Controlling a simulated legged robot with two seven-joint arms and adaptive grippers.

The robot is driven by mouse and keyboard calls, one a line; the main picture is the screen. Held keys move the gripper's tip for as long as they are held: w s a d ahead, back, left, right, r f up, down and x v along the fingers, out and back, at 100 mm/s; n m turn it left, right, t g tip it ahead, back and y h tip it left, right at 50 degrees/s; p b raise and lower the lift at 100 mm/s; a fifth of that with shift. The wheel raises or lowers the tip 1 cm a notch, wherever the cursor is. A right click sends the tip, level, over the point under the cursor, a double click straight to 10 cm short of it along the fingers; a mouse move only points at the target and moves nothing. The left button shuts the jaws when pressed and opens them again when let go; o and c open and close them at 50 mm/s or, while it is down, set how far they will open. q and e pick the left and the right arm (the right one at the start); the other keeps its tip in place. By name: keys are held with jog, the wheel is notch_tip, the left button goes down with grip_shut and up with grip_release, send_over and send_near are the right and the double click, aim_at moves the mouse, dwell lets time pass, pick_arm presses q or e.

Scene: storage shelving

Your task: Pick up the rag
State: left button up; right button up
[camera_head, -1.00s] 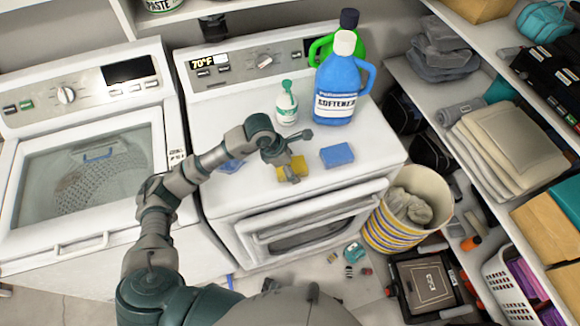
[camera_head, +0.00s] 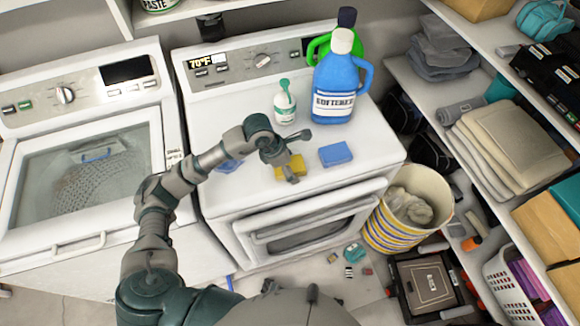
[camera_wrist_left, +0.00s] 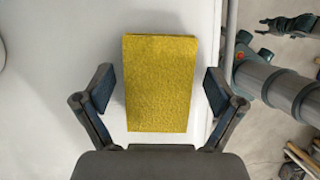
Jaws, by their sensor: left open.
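A yellow, rough-textured rectangular pad, the rag or a sponge, (camera_head: 289,171) lies on the white top of the front-loading machine (camera_head: 240,195). My left gripper (camera_head: 299,157) is above it, pointing down. In the left wrist view the yellow pad (camera_wrist_left: 160,85) lies between the two spread fingers of my left gripper (camera_wrist_left: 160,90), with a gap on each side. The left gripper is open and holds nothing. A blue pad (camera_head: 335,154) lies to the right. Another blue thing (camera_head: 230,165) is partly hidden behind my left forearm. My right gripper (camera_wrist_left: 290,25) shows small at the wrist view's top right.
A white pump bottle (camera_head: 285,103) and a blue softener jug (camera_head: 336,85) stand behind the gripper. A green jug is behind the blue one. A striped bin (camera_head: 385,232) stands on the floor at right, beside loaded shelves. The machine top's front left is clear.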

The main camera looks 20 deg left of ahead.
aim_at(292, 165)
pick_arm(q)
jog(key=c, duration=0.6)
jog(key=shift+a, duration=0.1)
jog(key=c, duration=0.4)
jog(key=shift+a, duration=0.35)
jog(key=shift+c, duration=0.7)
pick_arm(e)
jog(key=shift+a, duration=0.25)
pick_arm(q)
jog(key=shift+d, duration=0.1)
pick_arm(e)
jog(key=shift+r, duration=0.15)
